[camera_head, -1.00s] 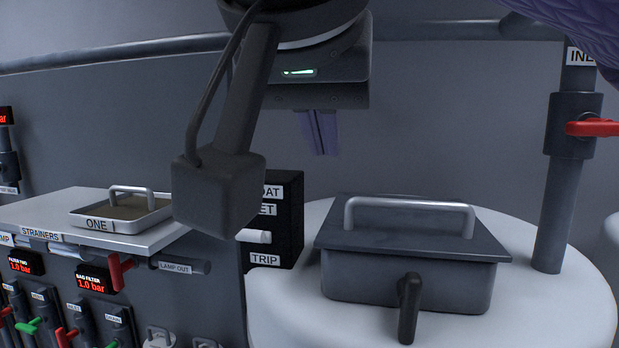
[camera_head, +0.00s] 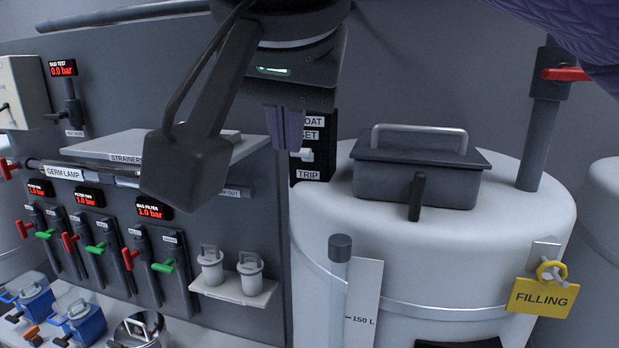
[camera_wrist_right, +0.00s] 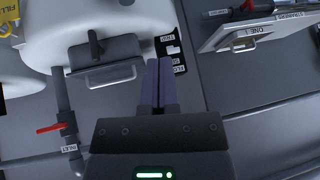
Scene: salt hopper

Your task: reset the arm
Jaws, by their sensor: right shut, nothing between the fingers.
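My right gripper (camera_head: 289,128) hangs at the top middle of the head view, pointing down, with its two purple fingers together and nothing between them. It is in front of the black float switch box (camera_head: 318,150) on the grey panel, and left of the tank lid; I cannot tell the gap. In the right wrist view the shut fingers (camera_wrist_right: 158,86) show in the middle, clear of the tank lid (camera_wrist_right: 105,68). Part of my wrist hides some of the strainer shelf. My left gripper is not in view.
The white tank (camera_head: 450,235) fills the right side, with its grey handled lid (camera_head: 415,175), a pipe with a red valve handle (camera_head: 567,75) and a yellow FILLING tag (camera_head: 543,297). The strainer shelf (camera_head: 105,145), gauges and several valves line the panel at left.

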